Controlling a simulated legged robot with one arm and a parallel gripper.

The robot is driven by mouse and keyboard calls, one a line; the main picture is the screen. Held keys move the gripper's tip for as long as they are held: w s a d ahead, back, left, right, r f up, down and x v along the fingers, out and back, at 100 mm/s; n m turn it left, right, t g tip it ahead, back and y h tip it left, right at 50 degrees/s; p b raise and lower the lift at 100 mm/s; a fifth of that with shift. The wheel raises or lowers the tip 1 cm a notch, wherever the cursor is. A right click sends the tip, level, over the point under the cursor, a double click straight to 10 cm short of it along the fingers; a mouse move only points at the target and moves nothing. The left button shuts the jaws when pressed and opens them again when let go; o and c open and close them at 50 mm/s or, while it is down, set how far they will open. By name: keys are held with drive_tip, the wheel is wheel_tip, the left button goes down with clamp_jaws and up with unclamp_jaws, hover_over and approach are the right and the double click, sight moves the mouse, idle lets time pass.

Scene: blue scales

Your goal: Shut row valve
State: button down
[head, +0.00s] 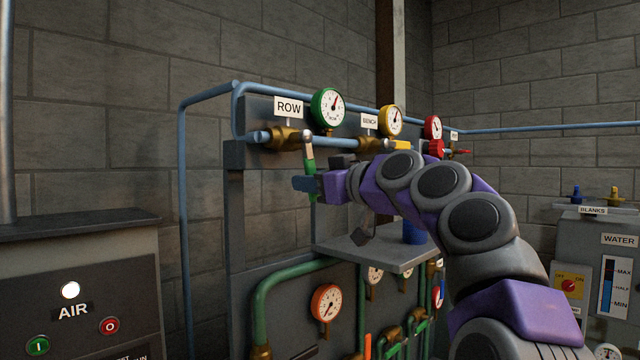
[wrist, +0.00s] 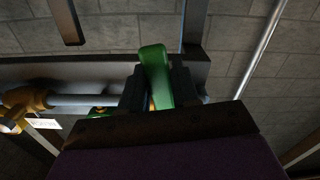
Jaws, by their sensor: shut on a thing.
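The row valve (head: 285,138) is a brass body on the blue pipe, under the white ROW sign (head: 289,107). Its green lever (head: 310,165) hangs down from the valve's stem, across the pipe's line. My gripper (head: 311,184) is at the lower part of this lever. In the wrist view the green lever (wrist: 155,75) stands between the two dark fingers (wrist: 154,88), which are shut on it. The fingers hide part of the lever.
A green-rimmed gauge (head: 328,107) sits above the pipe. The BENCH valve (head: 372,144) with a yellow handle (head: 401,145) and a red valve (head: 437,148) are to the right. A grey shelf (head: 350,251) juts out below my gripper.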

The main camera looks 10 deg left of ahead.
drive_tip(key=shift+s+a+r+m, duration=0.15)
drive_tip(key=shift+s+a+m, duration=0.1)
drive_tip(key=shift+s+m, duration=0.25)
drive_tip(key=shift+s+a+r+m, duration=0.1)
drive_tip(key=shift+s+r+m, duration=0.1)
drive_tip(key=shift+m, duration=0.4)
drive_tip(key=c, duration=1.2)
unclamp_jaws()
drive_tip(key=shift+a, duration=0.1)
drive_tip(key=shift+o, duration=1.4)
drive_tip(key=shift+w+a+f, duration=0.1)
drive_tip(key=shift+a+f, duration=0.1)
drive_tip(key=shift+f, duration=0.05)
drive_tip(key=v, duration=1.7)
drive_tip(key=shift+d+f, duration=0.15)
drive_tip(key=shift+f, duration=0.05)
